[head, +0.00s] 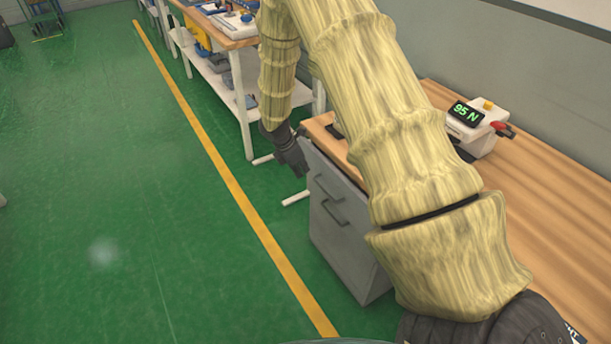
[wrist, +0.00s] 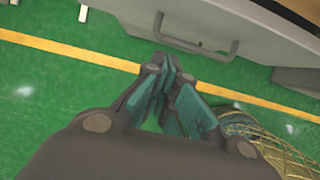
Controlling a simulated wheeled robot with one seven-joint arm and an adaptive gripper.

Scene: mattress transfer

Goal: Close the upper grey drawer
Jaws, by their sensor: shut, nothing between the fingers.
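A grey drawer cabinet (head: 345,250) stands under the wooden worktop, with two handles on its front. The upper grey drawer (head: 322,168) carries the higher handle (head: 327,187). I cannot tell from the head view how far it stands out. In the wrist view the grey front (wrist: 235,25) and a bar handle (wrist: 195,46) lie just beyond my fingers. My gripper (head: 298,168) is shut and empty, pointing down beside the drawer's upper left corner. In the wrist view its fingertips (wrist: 170,68) are close to the handle; I cannot tell whether they touch.
The wooden worktop (head: 545,200) bears a white device (head: 482,130) reading 95 N. A white-legged workbench (head: 240,95) with loaded shelves stands behind. Green floor (head: 120,190) with a yellow line (head: 235,205) is free on the left. My arm hides part of the worktop and cabinet.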

